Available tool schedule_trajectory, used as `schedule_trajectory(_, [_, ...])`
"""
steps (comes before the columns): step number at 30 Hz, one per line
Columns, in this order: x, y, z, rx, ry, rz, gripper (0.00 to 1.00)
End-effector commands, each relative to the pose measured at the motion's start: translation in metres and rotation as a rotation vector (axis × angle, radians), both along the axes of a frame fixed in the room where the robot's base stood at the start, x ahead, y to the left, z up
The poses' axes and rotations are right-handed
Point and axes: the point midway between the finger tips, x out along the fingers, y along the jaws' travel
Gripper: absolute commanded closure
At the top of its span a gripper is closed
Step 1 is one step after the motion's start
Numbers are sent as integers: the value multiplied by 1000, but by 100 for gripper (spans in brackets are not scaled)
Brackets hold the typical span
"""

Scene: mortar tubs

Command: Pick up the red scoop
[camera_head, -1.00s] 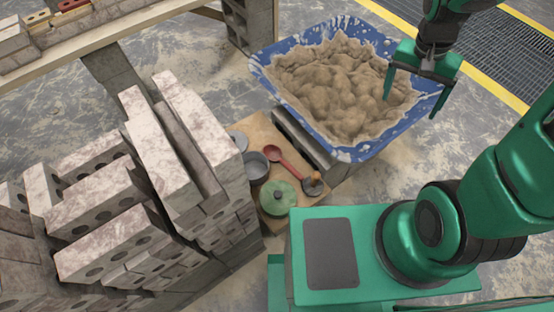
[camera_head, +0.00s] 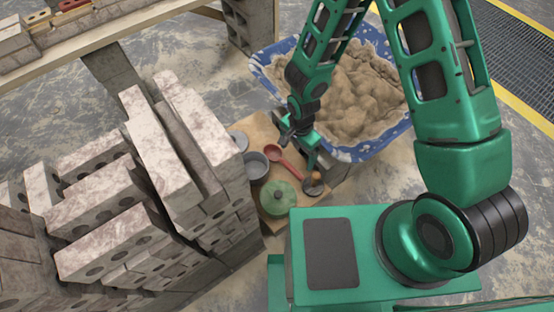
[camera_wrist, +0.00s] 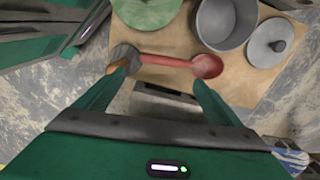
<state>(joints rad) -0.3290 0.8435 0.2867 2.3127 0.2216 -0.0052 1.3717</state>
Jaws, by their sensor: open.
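The red scoop (camera_head: 284,160) lies on a light wooden board beside the blue mortar tub. In the wrist view the red scoop (camera_wrist: 180,62) lies crosswise, its round bowl at the right and its handle running left to a grey tool with a wooden handle (camera_wrist: 121,60). My gripper (camera_head: 299,148) is over the board's right side, close to the scoop. In the wrist view my gripper (camera_wrist: 164,78) is open, one finger pointing near the handle's left end and the other near the bowl. Nothing is between the fingers. Contact cannot be told.
A green lidded pot (camera_head: 278,198), a grey pot (camera_head: 256,166) and a grey lid (camera_wrist: 270,43) crowd the wooden board (camera_head: 262,128). Stacked bricks (camera_head: 165,165) rise close on the left. The blue tub (camera_head: 264,68) of mortar stands behind my gripper.

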Motion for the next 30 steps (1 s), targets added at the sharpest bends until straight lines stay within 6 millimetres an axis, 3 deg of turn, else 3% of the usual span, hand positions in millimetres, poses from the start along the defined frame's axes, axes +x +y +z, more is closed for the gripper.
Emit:
schedule_trajectory(12, [-2, 3, -48, 2, 3, -5, 12])
schedule_trajectory(20, [-2, 2, -62, 2, 2, -5, 12])
schedule_trajectory(30, [-2, 5, -102, 2, 3, -5, 12])
